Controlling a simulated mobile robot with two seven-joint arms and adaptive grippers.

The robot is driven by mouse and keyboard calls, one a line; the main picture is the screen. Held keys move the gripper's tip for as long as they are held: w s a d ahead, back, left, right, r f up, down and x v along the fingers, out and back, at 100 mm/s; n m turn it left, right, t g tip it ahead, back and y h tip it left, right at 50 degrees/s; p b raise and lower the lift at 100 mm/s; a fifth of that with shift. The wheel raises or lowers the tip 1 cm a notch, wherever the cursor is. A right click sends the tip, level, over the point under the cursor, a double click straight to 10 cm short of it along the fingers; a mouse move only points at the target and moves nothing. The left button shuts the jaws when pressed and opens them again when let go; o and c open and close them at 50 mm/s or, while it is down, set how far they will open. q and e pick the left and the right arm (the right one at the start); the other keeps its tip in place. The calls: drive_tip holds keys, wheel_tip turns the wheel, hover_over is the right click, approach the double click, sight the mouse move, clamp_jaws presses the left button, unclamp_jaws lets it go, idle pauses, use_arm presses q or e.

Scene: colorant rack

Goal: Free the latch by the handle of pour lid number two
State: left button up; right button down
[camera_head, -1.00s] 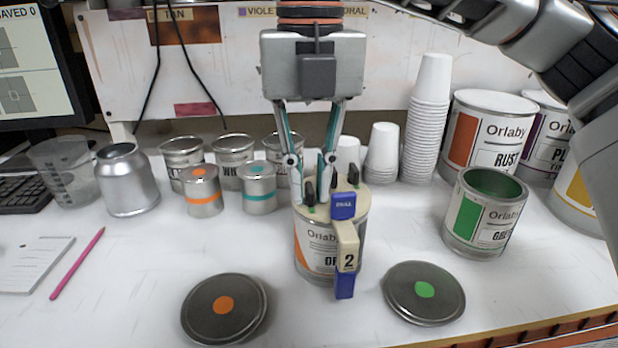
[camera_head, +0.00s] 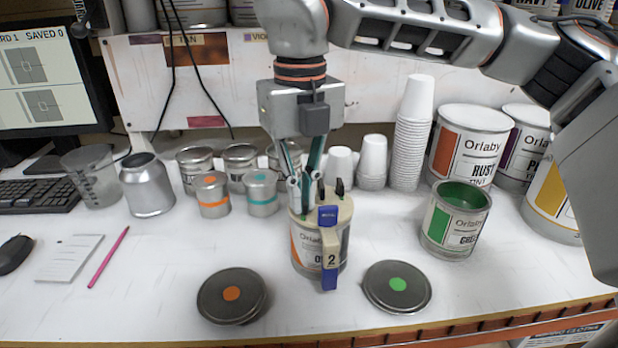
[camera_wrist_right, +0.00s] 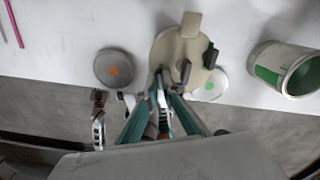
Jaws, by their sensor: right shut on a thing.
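The can with an orange label (camera_head: 305,247) stands upright on the bench, with a beige pour lid (camera_head: 342,210) on top. The lid's handle (camera_head: 330,243), marked 2 with blue ends, hangs down its front. Two black latches (camera_head: 339,187) (camera_head: 320,194) show on the lid; they also show in the right wrist view (camera_wrist_right: 210,55) (camera_wrist_right: 185,72). My right gripper (camera_head: 305,205) comes down from above at the lid's left side. Its fingers are shut on another latch, mostly hidden between them; the fingertips also show in the wrist view (camera_wrist_right: 162,82).
Loose lids with an orange dot (camera_head: 232,297) and a green dot (camera_head: 397,287) lie in front on either side. An open green can (camera_head: 457,222) stands to the right. Small cans (camera_head: 213,197) and cup stacks (camera_head: 412,140) stand behind.

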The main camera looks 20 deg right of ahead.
drive_tip(key=n+p, duration=0.3)
drive_tip(key=p, duration=0.1)
drive_tip(key=shift+s+r+n, duration=0.1)
drive_tip(key=shift+r+n, duration=0.15)
drive_tip(key=shift+n, duration=0.15)
drive_tip(key=n+p, duration=0.3)
drive_tip(key=n, duration=0.1)
drive_tip(key=shift+f, duration=0.15)
drive_tip(key=n+p, duration=0.1)
drive_tip(key=n, duration=0.1)
drive_tip(key=shift+n+p, duration=0.4)
drive_tip(key=shift+f+n+p, duration=0.1)
drive_tip(key=shift+n+p, duration=0.45)
drive_tip(key=shift+n, duration=0.65)
drive_tip(key=c, duration=2.5)
unclamp_jaws()
